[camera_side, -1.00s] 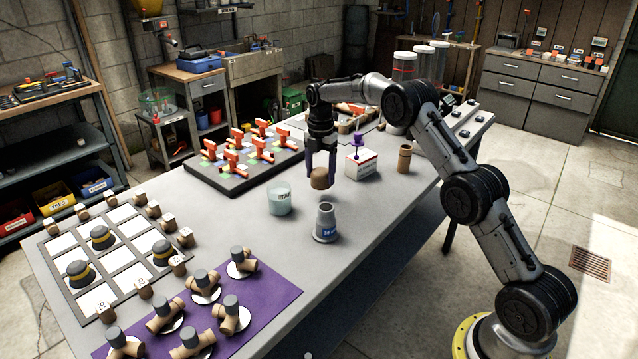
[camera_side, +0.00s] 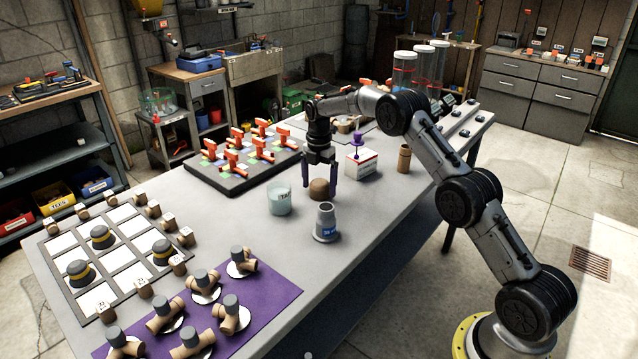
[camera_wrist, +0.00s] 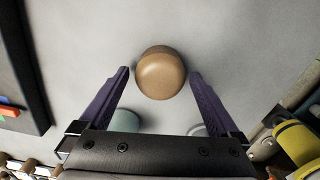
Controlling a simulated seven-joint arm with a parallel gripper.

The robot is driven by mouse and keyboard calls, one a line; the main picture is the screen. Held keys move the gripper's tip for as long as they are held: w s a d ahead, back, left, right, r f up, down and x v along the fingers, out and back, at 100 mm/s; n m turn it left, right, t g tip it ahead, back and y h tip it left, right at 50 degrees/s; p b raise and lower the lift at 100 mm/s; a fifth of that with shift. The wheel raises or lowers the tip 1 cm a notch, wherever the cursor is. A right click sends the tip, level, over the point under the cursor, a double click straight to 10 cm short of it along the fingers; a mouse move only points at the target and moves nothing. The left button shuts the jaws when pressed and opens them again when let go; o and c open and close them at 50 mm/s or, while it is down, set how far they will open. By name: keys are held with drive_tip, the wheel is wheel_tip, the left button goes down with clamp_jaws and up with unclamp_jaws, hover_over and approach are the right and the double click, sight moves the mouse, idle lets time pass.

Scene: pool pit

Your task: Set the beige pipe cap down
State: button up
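The beige pipe cap (camera_side: 319,189) is a rounded tan dome resting on the grey table (camera_side: 350,222). In the wrist view the cap (camera_wrist: 160,73) lies just ahead of and between the fingertips, with a gap on each side. My gripper (camera_side: 319,183) is open, its two dark fingers standing around the cap from above. In the wrist view my gripper (camera_wrist: 159,74) shows its purple fingers spread apart and holding nothing.
Close to the cap stand a grey reducer-like cup (camera_side: 325,225), a pale green glass jar (camera_side: 280,200), a white box with a purple-topped item (camera_side: 361,164) and a tan cylinder (camera_side: 404,158). A dark tray of orange-handled valves (camera_side: 240,158) lies behind left.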

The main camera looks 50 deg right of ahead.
sight(319, 182)
wheel_tip(319, 182, up, 12)
drive_tip(key=shift+r, duration=0.25)
idle(0.5)
drive_tip(key=s+a+r+m+t, duration=0.3)
drive_tip(key=s+a+r+m, duration=0.7)
drive_tip(key=s+r, duration=0.55)
drive_tip(key=s+a+f+m+t, duration=0.1)
drive_tip(key=s+a+f+m, duration=0.1)
drive_tip(key=s, duration=0.6)
drive_tip(key=s+a+f+m, duration=0.3)
drive_tip(key=s+m, duration=0.1)
drive_tip(key=s, duration=0.5)
drive_tip(key=s+a+f+m+t, duration=0.1)
drive_tip(key=s+a+f+m, duration=0.2)
drive_tip(key=s, duration=0.5)
drive_tip(key=shift+s+f+m+t, duration=0.2)
drive_tip(key=shift+s+m+t, duration=0.1)
drive_tip(key=shift+m, duration=0.1)
